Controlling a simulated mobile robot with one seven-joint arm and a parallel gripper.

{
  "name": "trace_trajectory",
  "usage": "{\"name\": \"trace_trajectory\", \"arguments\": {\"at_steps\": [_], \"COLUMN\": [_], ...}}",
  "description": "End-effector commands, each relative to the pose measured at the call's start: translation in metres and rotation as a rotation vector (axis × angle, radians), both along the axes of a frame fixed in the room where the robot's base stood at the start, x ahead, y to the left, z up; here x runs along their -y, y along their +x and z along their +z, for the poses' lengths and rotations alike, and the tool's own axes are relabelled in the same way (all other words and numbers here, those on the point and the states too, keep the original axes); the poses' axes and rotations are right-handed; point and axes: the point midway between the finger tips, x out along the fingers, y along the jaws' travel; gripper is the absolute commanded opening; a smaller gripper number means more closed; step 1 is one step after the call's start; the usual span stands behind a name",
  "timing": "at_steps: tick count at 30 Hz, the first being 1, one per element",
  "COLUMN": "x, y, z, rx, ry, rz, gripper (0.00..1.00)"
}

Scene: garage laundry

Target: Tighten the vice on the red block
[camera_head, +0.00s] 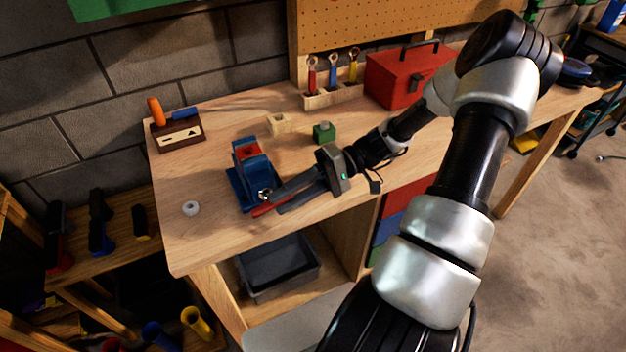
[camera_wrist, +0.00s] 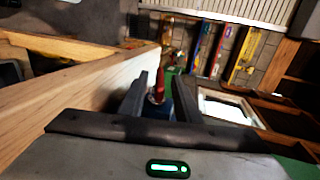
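The blue vice (camera_head: 240,190) stands on the workbench near its front edge. The red block (camera_head: 246,151) sits at the top of the vice, between its jaws. The vice's red handle (camera_head: 264,210) is at the front, by a round metal screw end. My gripper (camera_head: 274,203) is at the front right of the vice, with its fingers apart around the handle area. In the wrist view, the red handle (camera_wrist: 157,92) shows between the two separated fingers (camera_wrist: 162,98). I cannot tell whether either finger touches it. The red block is not clear in the wrist view.
A green block (camera_head: 324,133) and a wooden block (camera_head: 279,124) lie behind my gripper. A red toolbox (camera_head: 403,76) and a tool rack (camera_head: 338,97) stand at the back. A white ring (camera_head: 191,208) lies left of the vice. The bench's front left is mostly clear.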

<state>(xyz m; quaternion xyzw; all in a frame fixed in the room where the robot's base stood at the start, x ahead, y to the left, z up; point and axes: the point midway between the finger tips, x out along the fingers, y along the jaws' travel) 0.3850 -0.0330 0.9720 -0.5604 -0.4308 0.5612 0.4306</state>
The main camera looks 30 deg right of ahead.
Motion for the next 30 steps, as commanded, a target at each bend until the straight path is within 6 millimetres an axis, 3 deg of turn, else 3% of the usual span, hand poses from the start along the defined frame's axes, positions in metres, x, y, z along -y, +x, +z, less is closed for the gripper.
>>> {"name": "trace_trajectory", "arguments": {"at_steps": [18, 24, 30], "x": [0.134, 0.154, 0.159], "y": [0.0, 0.0, -0.001], "z": [0.034, 0.041, 0.042], "rx": [-0.001, -0.001, -0.002], "ry": [-0.003, 0.0, 0.0], "rz": [0.0, 0.002, 0.001], "gripper": [0.3, 0.3, 0.3]}}
